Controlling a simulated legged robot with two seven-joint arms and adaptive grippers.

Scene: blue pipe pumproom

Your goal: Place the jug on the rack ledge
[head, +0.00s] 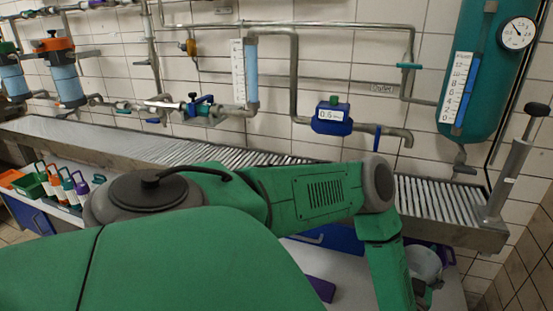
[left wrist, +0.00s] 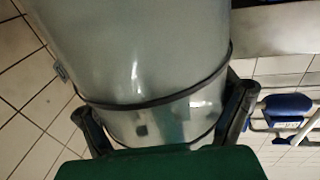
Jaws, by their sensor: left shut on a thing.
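The jug (head: 424,262) is a pale grey rounded vessel, low at the right of the head view and partly hidden behind my green arm. In the left wrist view the jug (left wrist: 150,50) fills the middle, with a dark band around it. My left gripper (left wrist: 163,112) is shut on it, one dark finger on each side. In the head view the left gripper (head: 430,289) is mostly hidden beside the jug. The rack ledge (head: 440,207) is a slatted metal shelf along the tiled wall; the jug appears lower in the picture than its front edge. My right gripper is not in view.
A metal post with a black knob (head: 515,160) stands at the ledge's right end. A teal tank (head: 478,75) and blue-fitted pipes (head: 332,117) are above the ledge. Several coloured bottles (head: 70,187) stand at left. A purple object (head: 322,288) lies on the white surface below.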

